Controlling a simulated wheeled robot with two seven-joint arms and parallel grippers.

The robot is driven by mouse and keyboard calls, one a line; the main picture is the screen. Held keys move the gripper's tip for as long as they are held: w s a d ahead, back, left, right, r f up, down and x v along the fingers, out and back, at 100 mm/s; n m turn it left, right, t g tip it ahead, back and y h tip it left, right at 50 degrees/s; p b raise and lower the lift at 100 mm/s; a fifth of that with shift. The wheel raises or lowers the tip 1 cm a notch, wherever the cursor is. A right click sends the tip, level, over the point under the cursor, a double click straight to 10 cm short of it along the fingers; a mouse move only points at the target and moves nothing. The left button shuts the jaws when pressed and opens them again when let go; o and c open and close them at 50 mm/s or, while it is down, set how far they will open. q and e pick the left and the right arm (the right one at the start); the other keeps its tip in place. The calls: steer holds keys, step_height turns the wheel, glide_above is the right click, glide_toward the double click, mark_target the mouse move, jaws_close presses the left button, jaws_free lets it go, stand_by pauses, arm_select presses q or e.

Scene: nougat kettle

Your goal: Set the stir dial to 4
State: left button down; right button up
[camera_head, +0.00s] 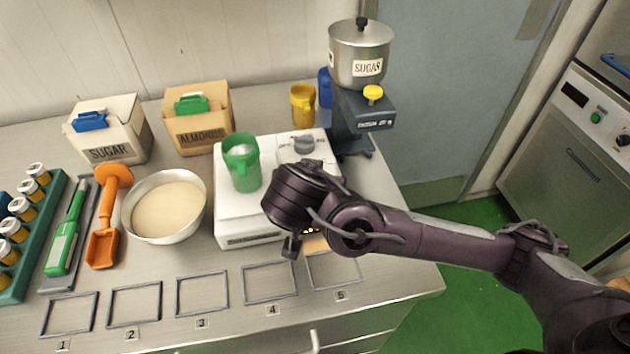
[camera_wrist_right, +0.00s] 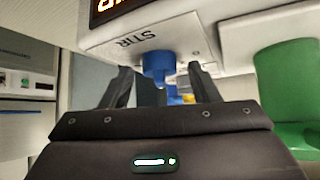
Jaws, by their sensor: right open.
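The white machine (camera_head: 236,220) stands on the steel table with a green jug (camera_head: 242,165) on top. In the right wrist view, its panel carries the word STIR (camera_wrist_right: 136,38), upside down. A blue knob (camera_wrist_right: 158,64), apparently the stir dial, stands out beside that word. My right gripper (camera_wrist_right: 160,76) is open, with its fingers on either side of the knob's line. I cannot tell whether they touch it. Its setting is not readable. My left gripper is not in view.
A steel bowl (camera_head: 134,220) and orange scoop (camera_head: 103,245) lie left of the machine. Several numbered frames (camera_head: 202,296) line the front edge. The green jug (camera_wrist_right: 285,85) is close at the wrist view's right.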

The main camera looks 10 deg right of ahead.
steer(key=shift+s+a+r, duration=0.15)
steer(key=shift+s+r, duration=0.1)
steer(key=shift+s, duration=0.05)
steer(key=shift+s+a+r, duration=0.2)
steer(key=shift+s+r, duration=0.2)
steer(key=shift+r, duration=0.1)
steer(key=p+v, duration=0.4)
steer(key=shift+s+r+p, duration=0.1)
steer(key=shift+r+p, duration=0.3)
steer(key=shift+r, duration=0.05)
steer(key=shift+s+a+r+p, duration=0.15)
steer(key=shift+s+p, duration=0.25)
steer(key=shift+p, duration=0.25)
